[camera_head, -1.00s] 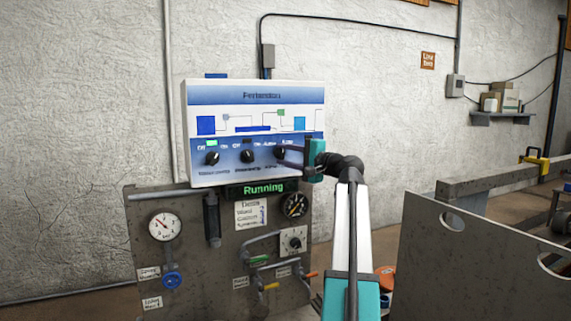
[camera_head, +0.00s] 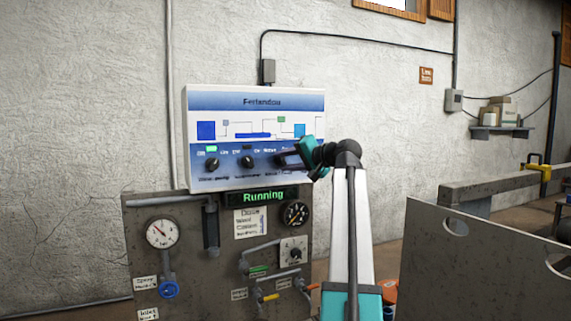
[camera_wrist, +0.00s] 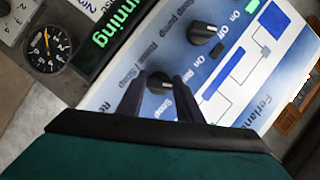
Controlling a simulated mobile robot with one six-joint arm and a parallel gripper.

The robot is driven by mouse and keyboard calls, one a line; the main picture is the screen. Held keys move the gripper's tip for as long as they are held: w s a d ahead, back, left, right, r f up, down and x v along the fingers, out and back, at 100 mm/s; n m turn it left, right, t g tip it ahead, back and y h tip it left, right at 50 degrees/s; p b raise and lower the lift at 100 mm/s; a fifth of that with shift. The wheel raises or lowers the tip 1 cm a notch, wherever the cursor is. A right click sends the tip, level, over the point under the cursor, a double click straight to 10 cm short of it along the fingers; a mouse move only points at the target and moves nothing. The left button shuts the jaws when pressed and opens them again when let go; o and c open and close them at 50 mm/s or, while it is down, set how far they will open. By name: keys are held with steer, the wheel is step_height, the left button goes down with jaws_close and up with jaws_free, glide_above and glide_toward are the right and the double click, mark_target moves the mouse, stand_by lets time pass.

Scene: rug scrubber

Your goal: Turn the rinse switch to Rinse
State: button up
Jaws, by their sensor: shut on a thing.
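The white and blue control panel (camera_head: 255,100) hangs on the wall and carries three black knobs. The rinse switch is the rightmost knob, labelled "Rinse / Soap". In the wrist view the rinse switch (camera_wrist: 160,82) sits between the two dark fingers of my gripper (camera_wrist: 161,92), which are shut on it. The direction the knob points cannot be made out.
The middle knob (camera_head: 247,162) and left knob (camera_head: 212,165) are to the left. A green "Running" display (camera_head: 263,196) is below the panel. Beneath it a grey board (camera_head: 190,270) holds gauges, pipes and valves. A large grey plate (camera_head: 470,265) stands at the right.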

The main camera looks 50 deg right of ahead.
steer(key=o, duration=1.1)
steer(key=s+r+b, duration=0.1)
steer(key=s, duration=0.3)
steer(key=s+b, duration=0.1)
steer(key=s, duration=0.4)
steer(key=s+r+b, duration=0.1)
steer(key=s, duration=0.3)
steer(key=shift+s+a+r, duration=0.3)
steer(key=s, duration=0.3)
steer(key=s+r+p, duration=0.1)
steer(key=s, duration=0.2)
steer(key=s+p, duration=0.1)
steer(key=s, duration=0.1)
steer(key=shift+s+a+r, duration=0.2)
steer(key=shift+s+r, duration=0.2)
